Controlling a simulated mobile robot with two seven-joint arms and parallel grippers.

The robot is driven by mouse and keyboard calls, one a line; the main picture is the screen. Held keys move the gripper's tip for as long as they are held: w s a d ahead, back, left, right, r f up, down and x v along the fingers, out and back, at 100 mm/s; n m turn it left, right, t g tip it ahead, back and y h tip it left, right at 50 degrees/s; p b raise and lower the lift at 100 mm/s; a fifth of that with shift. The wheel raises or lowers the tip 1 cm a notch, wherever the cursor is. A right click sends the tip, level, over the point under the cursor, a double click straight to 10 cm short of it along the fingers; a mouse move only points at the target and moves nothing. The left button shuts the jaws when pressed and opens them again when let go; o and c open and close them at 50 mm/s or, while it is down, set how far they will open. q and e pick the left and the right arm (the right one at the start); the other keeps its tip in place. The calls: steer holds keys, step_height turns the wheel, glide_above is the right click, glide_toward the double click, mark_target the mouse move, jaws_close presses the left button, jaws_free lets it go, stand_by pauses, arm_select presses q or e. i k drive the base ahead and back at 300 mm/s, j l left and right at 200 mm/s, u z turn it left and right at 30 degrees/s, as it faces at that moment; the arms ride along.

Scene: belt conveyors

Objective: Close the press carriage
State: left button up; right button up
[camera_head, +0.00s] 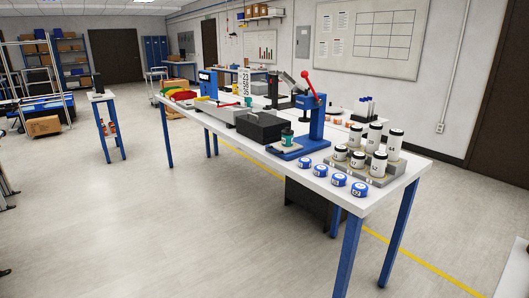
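A blue press (317,121) with a red-knobbed lever stands on the white worktable (225,143), near its right end. Its blue base reaches out towards the front left. A small dark and green container (287,138) is at the outer end of this base, in front of the press column rather than under it. The carriage is too small here to tell apart clearly from the base. Neither of my grippers is in view.
Blue-lidded round containers (338,179) line the table's front right edge. White jars with black lids (394,144) stand in a grey rack behind them. A black box (262,127) sits left of the press. The floor (170,220) in front of the table is clear.

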mark_target(278, 145)
steer(key=i+j+z, duration=0.3)
steer(key=i+j, duration=0.4)
steer(key=i+j+z, duration=0.1)
steer(key=j, duration=0.25)
steer(key=i+j+z, duration=0.1)
steer(key=j, duration=0.25)
steer(key=i+j+z, duration=0.1)
steer(key=i+j, duration=0.15)
steer(key=i+j+z, duration=0.1)
steer(key=j, duration=0.35)
steer(key=i+j+z, duration=0.1)
steer(key=j, duration=0.25)
steer(key=j+z, duration=0.1)
steer(key=j, duration=0.4)
steer(key=k+j+z, duration=0.15)
steer(key=j, duration=0.35)
steer(key=k+j+z, duration=0.1)
steer(key=j, duration=0.4)
steer(key=k+j+z, duration=0.15)
steer(key=j, duration=0.35)
